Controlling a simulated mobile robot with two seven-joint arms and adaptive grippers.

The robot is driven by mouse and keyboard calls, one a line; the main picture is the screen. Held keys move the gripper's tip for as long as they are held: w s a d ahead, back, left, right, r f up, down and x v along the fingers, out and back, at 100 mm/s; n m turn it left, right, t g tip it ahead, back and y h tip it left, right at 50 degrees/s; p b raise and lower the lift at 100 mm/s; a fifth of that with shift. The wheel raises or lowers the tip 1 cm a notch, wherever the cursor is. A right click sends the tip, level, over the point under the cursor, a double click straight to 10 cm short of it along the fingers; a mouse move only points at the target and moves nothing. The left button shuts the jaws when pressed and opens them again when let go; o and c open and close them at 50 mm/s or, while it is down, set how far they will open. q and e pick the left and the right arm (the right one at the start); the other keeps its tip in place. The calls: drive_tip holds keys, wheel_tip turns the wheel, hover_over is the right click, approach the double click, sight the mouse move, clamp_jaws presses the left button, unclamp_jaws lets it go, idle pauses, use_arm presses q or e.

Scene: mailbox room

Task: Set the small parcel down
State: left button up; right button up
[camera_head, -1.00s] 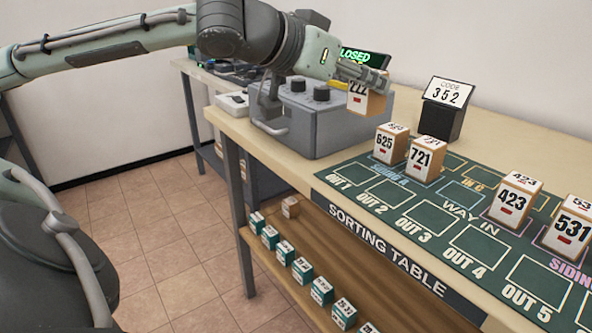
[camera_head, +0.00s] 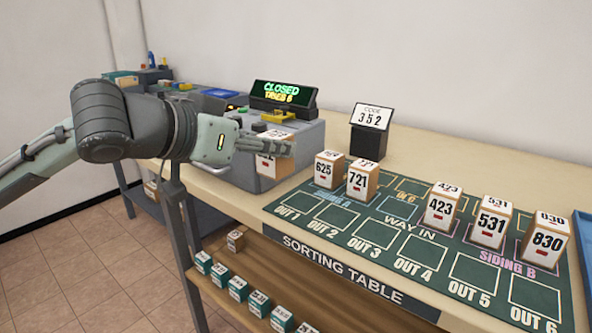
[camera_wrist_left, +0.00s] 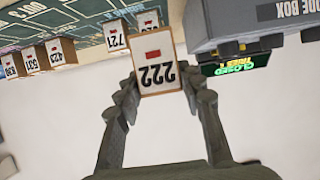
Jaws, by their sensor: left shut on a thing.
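My left gripper (camera_head: 282,147) comes in from the left, in front of the grey control box. It is shut on a small parcel, a tan and white box marked 222 (camera_head: 272,164). In the head view the fingers hide part of this parcel. In the left wrist view the parcel (camera_wrist_left: 157,62) shows upside down between the two fingertips (camera_wrist_left: 160,88). It is held in the air, left of the green sorting mat (camera_head: 345,228). My right gripper is not in view.
Parcels 625 (camera_head: 327,170) and 721 (camera_head: 361,180) stand close together on the mat. Parcels 423 (camera_head: 441,206), 531 (camera_head: 490,222) and 830 (camera_head: 544,238) stand farther right. The front OUT squares are empty. A code stand reading 352 (camera_head: 371,118) stands behind the mat.

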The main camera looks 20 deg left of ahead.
use_arm(q)
drive_tip(key=w+d+f, duration=0.2)
drive_tip(key=w, duration=0.1)
drive_tip(key=w+d+f, duration=0.1)
drive_tip(key=w, duration=0.1)
drive_tip(key=shift+d+f, duration=0.15)
drive_tip(key=shift+f, duration=0.2)
wheel_tip(320, 180, down, 3)
drive_tip(key=shift+s+f+b, duration=0.1)
drive_tip(key=shift+f+b, duration=0.1)
drive_tip(key=shift+b, duration=0.2)
drive_tip(key=shift+f, duration=0.25)
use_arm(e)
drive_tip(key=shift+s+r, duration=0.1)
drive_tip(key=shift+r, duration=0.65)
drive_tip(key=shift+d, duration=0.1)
use_arm(q)
drive_tip(key=shift+f, duration=0.15)
drive_tip(key=o, duration=1.2)
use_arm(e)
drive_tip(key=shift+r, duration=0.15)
